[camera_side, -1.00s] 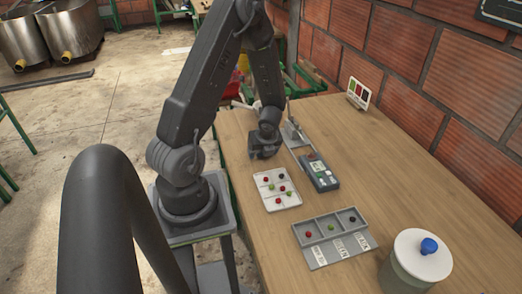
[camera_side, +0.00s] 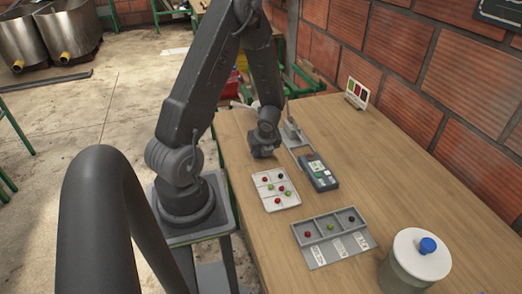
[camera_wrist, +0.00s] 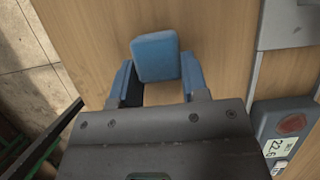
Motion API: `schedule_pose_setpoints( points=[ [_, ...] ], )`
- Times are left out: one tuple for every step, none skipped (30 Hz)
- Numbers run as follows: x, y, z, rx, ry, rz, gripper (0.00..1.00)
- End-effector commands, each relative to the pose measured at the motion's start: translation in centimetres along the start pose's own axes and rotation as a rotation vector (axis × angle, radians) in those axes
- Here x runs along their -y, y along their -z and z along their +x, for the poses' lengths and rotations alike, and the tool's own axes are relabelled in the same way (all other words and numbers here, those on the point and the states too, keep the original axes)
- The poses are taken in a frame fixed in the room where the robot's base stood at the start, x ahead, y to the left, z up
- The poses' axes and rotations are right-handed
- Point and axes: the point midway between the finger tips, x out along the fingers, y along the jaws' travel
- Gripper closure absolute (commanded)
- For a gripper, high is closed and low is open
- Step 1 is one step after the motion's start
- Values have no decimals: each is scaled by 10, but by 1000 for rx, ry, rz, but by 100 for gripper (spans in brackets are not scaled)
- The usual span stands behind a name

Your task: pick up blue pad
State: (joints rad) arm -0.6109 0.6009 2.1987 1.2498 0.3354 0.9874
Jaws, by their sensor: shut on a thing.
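The blue pad (camera_wrist: 155,56) shows in the wrist view as a rounded blue block. It sits between the two fingers of my gripper (camera_wrist: 158,82), which is shut on it. The wooden table top lies behind the pad. In the side view my gripper (camera_side: 262,150) is low over the far left part of the table, near its left edge. The pad cannot be made out in the side view, as the wrist hides it.
A grey device with a display (camera_side: 318,172) and a metal stand (camera_side: 291,132) are to the right of my gripper. A white tray (camera_side: 287,202) with red, green and dark balls, a grey sorting tray (camera_side: 318,262) and a lidded jar (camera_side: 414,268) stand nearer.

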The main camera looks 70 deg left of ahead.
Motion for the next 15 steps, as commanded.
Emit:
schedule_pose_setpoints(
  points=[
    [0, -1, -2, 1, 0, -1, 81],
    [0, -2, -3, 1, 0, -2, 81],
    [0, -2, -5, 2, 1, -2, 81],
    [0, -3, -7, 2, 1, -3, 81],
    [0, -4, -9, 3, 2, -2, 81],
    [0, -6, -12, 3, 1, -3, 81],
    [0, -7, -15, 3, 2, -4, 81],
    [0, -8, -18, 3, 2, -3, 81],
    [0, -10, -22, 4, 2, -4, 81],
    [0, -12, -26, 5, 2, -5, 81],
    [0, -14, -31, 5, 2, -6, 81],
    [0, -17, -37, 5, 3, -7, 81],
    [-5, -20, -41, 4, 2, -9, 81],
    [-14, -23, -43, 3, -1, -10, 81],
    [-23, -28, -47, 4, -2, -11, 81]
  ],
)
